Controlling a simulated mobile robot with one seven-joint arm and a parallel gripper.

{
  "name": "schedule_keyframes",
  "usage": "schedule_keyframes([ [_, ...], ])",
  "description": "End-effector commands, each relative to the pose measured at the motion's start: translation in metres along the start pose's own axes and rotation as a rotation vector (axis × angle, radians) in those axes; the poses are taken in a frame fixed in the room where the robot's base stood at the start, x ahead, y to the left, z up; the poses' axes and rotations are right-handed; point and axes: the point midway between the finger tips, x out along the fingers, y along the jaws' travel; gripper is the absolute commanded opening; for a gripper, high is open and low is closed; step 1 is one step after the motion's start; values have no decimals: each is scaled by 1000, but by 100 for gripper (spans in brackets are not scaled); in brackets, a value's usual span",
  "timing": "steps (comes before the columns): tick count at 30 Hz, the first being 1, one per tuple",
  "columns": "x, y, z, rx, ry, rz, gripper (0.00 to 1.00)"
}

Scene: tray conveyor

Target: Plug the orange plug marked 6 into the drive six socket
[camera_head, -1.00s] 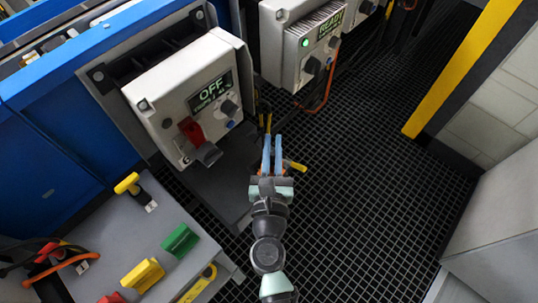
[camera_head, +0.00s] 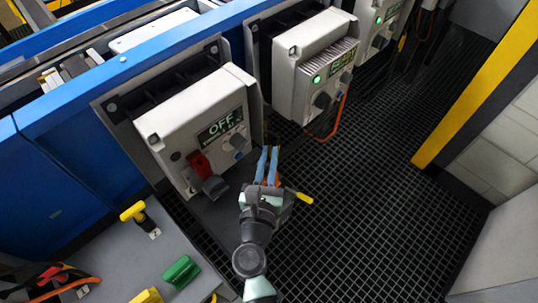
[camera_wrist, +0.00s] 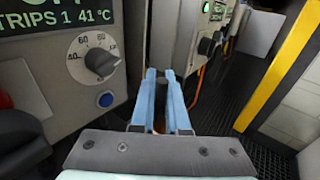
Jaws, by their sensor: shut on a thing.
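My gripper (camera_head: 267,152) is shut, its two blue fingers close together and pointing away beside the lower right of the nearest drive box. Between the fingers a small dark orange part (camera_wrist: 158,122) shows, seemingly the orange plug; its mark 6 cannot be seen. The nearest grey drive box (camera_head: 190,112) has an OFF display, a red lever and a knob. In the wrist view its front (camera_wrist: 90,85) is on the left, reading "TRIPS 1 41 °C". No drive number is readable, and I see no socket opening; the fingers may hide it.
A second drive box (camera_head: 300,62) with a green lamp and an orange cable (camera_head: 340,112) stands further right. A grey bench (camera_head: 125,265) at lower left carries yellow and green (camera_head: 181,272) handles. A yellow handle (camera_head: 305,197) lies right of my gripper. The dark grid floor (camera_head: 385,165) is open.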

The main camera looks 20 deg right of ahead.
Motion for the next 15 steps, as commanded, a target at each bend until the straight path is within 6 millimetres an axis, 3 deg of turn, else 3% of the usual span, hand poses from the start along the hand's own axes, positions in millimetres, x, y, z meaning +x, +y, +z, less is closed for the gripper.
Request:
schedule_keyframes([
  [9,2,0,-35,0,0,0,0],
  [15,2,0,-47,1,-1,0,0],
])
